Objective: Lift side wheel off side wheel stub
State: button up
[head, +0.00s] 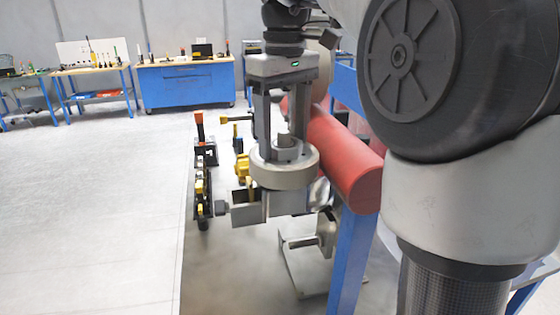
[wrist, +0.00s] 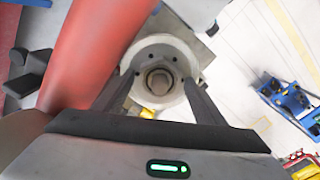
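The side wheel (head: 284,174) is a pale grey ring lying flat on top of a grey metal block. The side wheel stub (head: 284,139) is a short grey post standing up through the wheel's centre. My gripper (head: 284,148) points straight down over the wheel, with one finger on each side of the stub. In the wrist view the wheel (wrist: 160,44) surrounds the round stub (wrist: 160,82). The fingertips of my gripper (wrist: 162,76) reach the wheel's raised middle part on opposite sides. I cannot tell whether they press on it. The wheel's underside is hidden.
A red tube (head: 346,158) runs close beside the wheel on the right, above a blue post (head: 352,255). Yellow and black parts (head: 203,180) stand to the left. Blue workbenches (head: 187,82) stand at the back.

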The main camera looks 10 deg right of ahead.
grip_shut()
jog(key=shift+r+p, duration=1.35)
jog(key=shift+r, duration=0.15)
jog(key=shift+w, duration=0.1)
jog(key=shift+r, duration=1.8)
jog(key=shift+r, duration=0.25)
jog(key=shift+r, duration=1.25)
jog(key=shift+r, duration=0.3)
